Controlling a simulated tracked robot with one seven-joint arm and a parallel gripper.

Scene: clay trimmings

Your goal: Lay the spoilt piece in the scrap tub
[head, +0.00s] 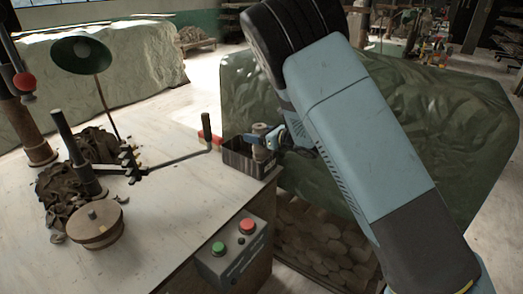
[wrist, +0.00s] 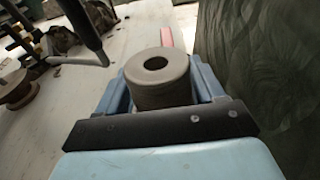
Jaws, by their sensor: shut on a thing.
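My gripper (head: 268,138) is shut on a grey-brown clay cylinder with a round hole in its top, the spoilt piece (wrist: 162,82). The blue fingers stand on both sides of it in the wrist view. In the head view the piece (head: 262,153) is upright at the dark, ribbed, open box that looks like the scrap tub (head: 240,161). The tub stands at the table's right corner. The piece's lower end appears at or within the tub's opening; I cannot tell whether it touches the bottom. The tub is hidden in the wrist view.
A bent rod with a dark handle (head: 206,127) reaches close to the tub's left. Clay trimmings (head: 62,190) and a round wooden disc (head: 96,230) lie on the left. A button box (head: 236,250) is on the front edge. Green sheeting (head: 465,130) stands at right.

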